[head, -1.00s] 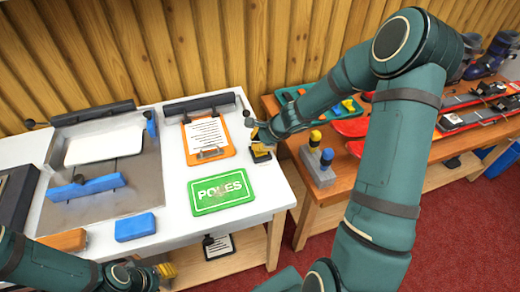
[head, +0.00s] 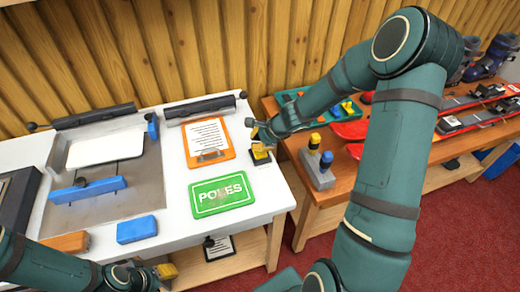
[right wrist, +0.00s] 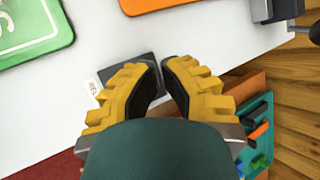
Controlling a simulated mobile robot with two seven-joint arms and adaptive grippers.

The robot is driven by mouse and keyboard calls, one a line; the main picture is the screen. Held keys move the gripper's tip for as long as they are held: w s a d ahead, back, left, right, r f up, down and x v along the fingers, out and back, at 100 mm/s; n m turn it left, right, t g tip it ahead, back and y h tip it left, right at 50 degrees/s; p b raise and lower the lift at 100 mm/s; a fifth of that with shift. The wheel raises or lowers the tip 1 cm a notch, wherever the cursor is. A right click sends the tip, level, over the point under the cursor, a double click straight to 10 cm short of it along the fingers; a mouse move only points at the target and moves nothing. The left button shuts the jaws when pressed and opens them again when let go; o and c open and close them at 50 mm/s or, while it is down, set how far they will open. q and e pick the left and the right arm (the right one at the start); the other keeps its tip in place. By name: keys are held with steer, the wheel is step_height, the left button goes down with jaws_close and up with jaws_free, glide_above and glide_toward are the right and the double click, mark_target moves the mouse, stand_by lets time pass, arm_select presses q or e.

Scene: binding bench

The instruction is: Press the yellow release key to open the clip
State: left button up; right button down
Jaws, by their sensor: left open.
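The yellow release key (head: 260,152) sits on a small dark base at the right edge of the white bench. My right gripper (head: 258,137) is low, pointing down over it. In the right wrist view the two yellow-ridged fingers (right wrist: 160,66) have tips close together with a narrow gap; I cannot tell whether they touch the key, which they hide. Part of the dark base (right wrist: 118,73) with a white label shows there. The clip (head: 209,156) is on the orange clipboard (head: 229,151); its state is unclear. My left gripper (head: 165,271) is open at the bottom edge, partly out of view.
A green POLES sign (head: 221,195) lies in front of the clipboard. A dark bar (head: 200,107) stands behind it. A blue block (head: 137,229) and a metal tray (head: 148,190) are left. A grey block with blue and yellow knobs (head: 317,170) stands right, on a wooden table.

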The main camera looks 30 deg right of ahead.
steer(key=shift+r, duration=0.2)
step_height(320, 180, up, 5)
steer(key=p, duration=0.4)
stand_by(0.3)
steer(key=shift+s+f, duration=0.1)
stand_by(1.2)
